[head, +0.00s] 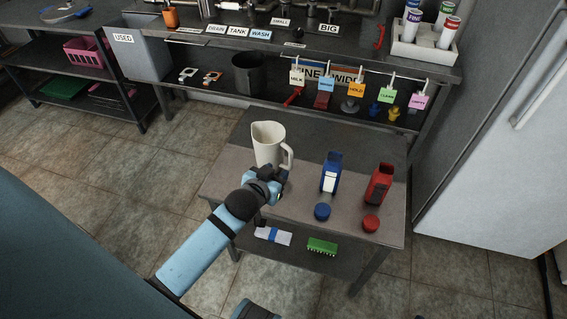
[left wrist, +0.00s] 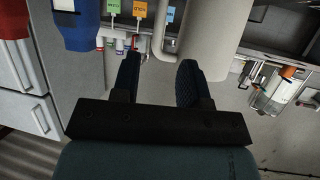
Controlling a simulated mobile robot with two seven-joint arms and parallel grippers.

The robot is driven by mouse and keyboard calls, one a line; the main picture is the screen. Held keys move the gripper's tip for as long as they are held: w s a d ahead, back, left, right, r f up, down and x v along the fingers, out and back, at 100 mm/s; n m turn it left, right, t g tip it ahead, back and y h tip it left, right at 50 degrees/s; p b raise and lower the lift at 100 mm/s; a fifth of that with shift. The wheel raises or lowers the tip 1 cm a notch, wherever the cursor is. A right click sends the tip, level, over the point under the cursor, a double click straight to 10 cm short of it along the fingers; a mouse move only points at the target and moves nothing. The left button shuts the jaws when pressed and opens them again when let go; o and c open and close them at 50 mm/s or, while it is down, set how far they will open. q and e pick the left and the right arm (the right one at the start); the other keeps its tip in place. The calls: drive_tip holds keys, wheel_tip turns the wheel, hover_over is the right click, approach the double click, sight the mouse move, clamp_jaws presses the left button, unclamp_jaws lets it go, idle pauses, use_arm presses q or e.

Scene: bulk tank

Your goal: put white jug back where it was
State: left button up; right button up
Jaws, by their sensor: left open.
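The white jug (head: 268,146) stands upright on the small grey table (head: 310,185), near its left back part, with its handle towards the right front. In the left wrist view the jug (left wrist: 208,30) is at the top, its handle (left wrist: 162,45) just beyond the gap between my fingers. My left gripper (head: 270,182) is close in front of the jug, partly hiding its base. In the left wrist view the gripper (left wrist: 158,80) has its two fingers apart with nothing clearly between them.
A blue bottle (head: 331,173) and a red bottle (head: 379,184) stand right of the jug, with a blue cap (head: 322,212) and red cap (head: 370,223) in front. Behind is a bench with a hook rail carrying labelled tags (head: 357,91). A fridge (head: 490,130) stands right.

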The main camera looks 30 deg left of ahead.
use_arm(q)
drive_tip(key=s+d+m+g+h, duration=0.1)
drive_tip(key=s+d+h, duration=0.1)
drive_tip(key=s+d, duration=0.3)
drive_tip(key=s+d+f+m+g+h, duration=0.1)
drive_tip(key=s+d, duration=0.4)
drive_tip(key=s, duration=0.6)
drive_tip(key=shift+s+d+f+m+h, duration=0.2)
drive_tip(key=shift+d+m+h, duration=0.1)
drive_tip(key=shift+m+h, duration=0.5)
use_arm(e)
drive_tip(key=shift+r, duration=0.1)
use_arm(q)
wheel_tip(320, 180, up, 17)
drive_tip(key=s+a+p, duration=0.1)
drive_tip(key=a+p, duration=0.1)
drive_tip(key=p, duration=2.4)
drive_tip(key=shift+s+f+g+y, duration=0.15)
drive_tip(key=shift+s+g+y, duration=0.1)
drive_tip(key=shift+g+y, duration=0.15)
use_arm(e)
wheel_tip(320, 180, up, 17)
drive_tip(key=s+d+h, duration=0.1)
drive_tip(key=d, duration=0.1)
drive_tip(key=shift+s+f+g, duration=0.2)
drive_tip(key=shift+s+g, duration=0.1)
drive_tip(key=shift+g, duration=0.1)
drive_tip(key=shift+w+a+r, duration=0.1)
drive_tip(key=shift+r, duration=0.2)
